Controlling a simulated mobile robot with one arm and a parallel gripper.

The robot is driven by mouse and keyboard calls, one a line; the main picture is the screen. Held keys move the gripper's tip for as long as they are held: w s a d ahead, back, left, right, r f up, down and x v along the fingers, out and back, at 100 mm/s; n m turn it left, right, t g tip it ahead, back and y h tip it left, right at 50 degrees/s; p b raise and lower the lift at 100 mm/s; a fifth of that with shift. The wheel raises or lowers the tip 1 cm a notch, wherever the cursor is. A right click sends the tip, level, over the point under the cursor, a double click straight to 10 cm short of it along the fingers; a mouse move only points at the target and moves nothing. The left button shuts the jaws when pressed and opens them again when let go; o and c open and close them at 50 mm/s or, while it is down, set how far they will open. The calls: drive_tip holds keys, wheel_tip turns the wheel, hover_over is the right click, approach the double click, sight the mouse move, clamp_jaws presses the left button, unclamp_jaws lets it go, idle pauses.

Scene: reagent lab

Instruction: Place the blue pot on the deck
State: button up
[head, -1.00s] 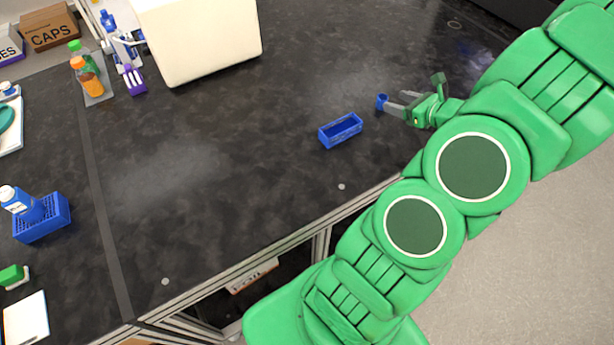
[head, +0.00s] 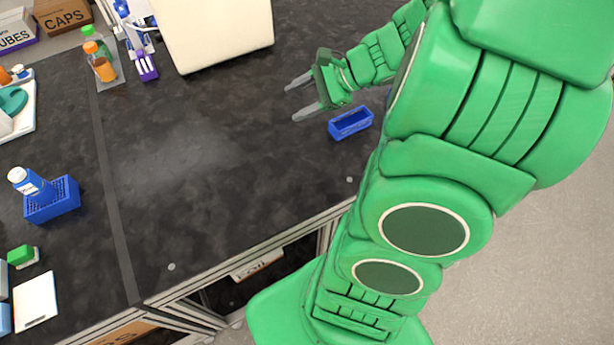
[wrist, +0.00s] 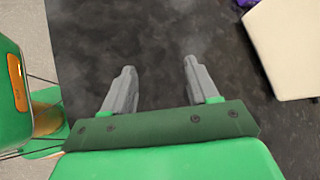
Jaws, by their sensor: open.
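My gripper (head: 294,101) is open and empty above the dark bench top (head: 215,135), pointing left in the head view. Its two grey fingers are spread apart with only bare bench between them in the wrist view (wrist: 160,66). The small blue pot is not clearly visible now; my arm covers the place where it stood, and at most a sliver of blue shows at the arm's edge. I cannot tell which surface is the deck.
An open blue rectangular tray (head: 350,123) lies just below my gripper. A large cream box (head: 215,30) stands at the back. A blue rack with a bottle (head: 52,201) and an orange-capped bottle (head: 101,64) are on the left. The middle of the bench is clear.

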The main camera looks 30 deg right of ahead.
drive_tip(key=s+a+r+n+g+h, duration=0.25)
drive_tip(key=s+a+n+g, duration=0.35)
drive_tip(key=s+a+n, duration=0.5)
drive_tip(key=s+r+n+g+h, duration=0.1)
drive_tip(key=s+r+n+h, duration=0.2)
drive_tip(key=s, duration=0.6)
drive_tip(key=n+h, duration=0.2)
drive_tip(key=n, duration=0.1)
drive_tip(key=shift+s+a+g+h, duration=0.3)
drive_tip(key=shift+s+a+h, duration=0.05)
drive_tip(key=shift+s, duration=0.05)
drive_tip(key=shift+o, duration=0.5)
drive_tip(key=shift+s+d+r+n+h, duration=0.45)
drive_tip(key=shift+s+d+n+h, duration=0.05)
drive_tip(key=shift+s+d+n, duration=0.1)
drive_tip(key=shift+w, duration=0.1)
